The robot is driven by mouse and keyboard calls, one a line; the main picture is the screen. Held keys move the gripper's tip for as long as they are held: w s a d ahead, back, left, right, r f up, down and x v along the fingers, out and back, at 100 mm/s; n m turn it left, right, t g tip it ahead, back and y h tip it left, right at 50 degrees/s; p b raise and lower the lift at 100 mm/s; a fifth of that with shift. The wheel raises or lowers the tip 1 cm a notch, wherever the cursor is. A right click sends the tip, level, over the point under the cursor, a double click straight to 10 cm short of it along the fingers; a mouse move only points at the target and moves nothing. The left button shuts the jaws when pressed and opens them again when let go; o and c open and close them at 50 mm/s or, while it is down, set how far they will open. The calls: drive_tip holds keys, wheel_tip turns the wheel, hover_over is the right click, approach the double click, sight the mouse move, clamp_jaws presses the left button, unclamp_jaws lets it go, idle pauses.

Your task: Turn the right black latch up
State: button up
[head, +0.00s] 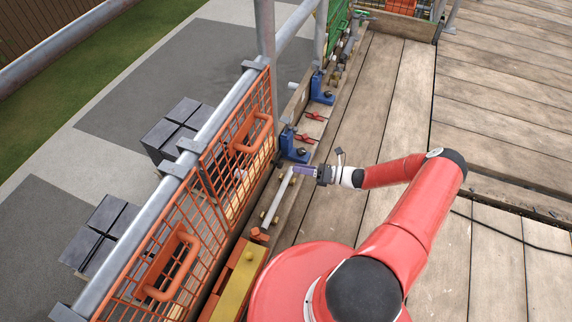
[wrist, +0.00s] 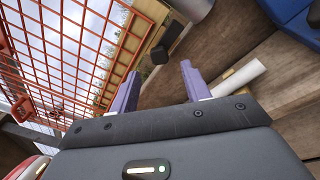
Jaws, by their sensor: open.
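A black latch (wrist: 172,43) shows in the wrist view beside the orange mesh panel (wrist: 75,45), ahead of my fingertips and roughly between them, with a gap. Its end is tilted in the picture. My gripper (wrist: 160,82) has two purple fingers spread apart with nothing between them. In the head view my gripper (head: 293,170) points left toward the orange mesh panel (head: 195,195), close to a blue clamp (head: 293,150). The latch is too small there to make out for certain.
A white tube (wrist: 240,77) lies to the right of my fingers in the wrist view. A pale bar (head: 277,198) lies along the edge below my gripper in the head view. Red clips (head: 315,116) and another blue clamp (head: 321,90) are farther along. Wooden decking (head: 400,90) is open to the right.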

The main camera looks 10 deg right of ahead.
sight(282, 165)
drive_tip(key=x, duration=0.5)
drive_tip(key=shift+w+a, duration=0.15)
drive_tip(key=shift+a, duration=0.2)
drive_tip(key=c, duration=1)
drive_tip(key=shift+o, duration=0.2)
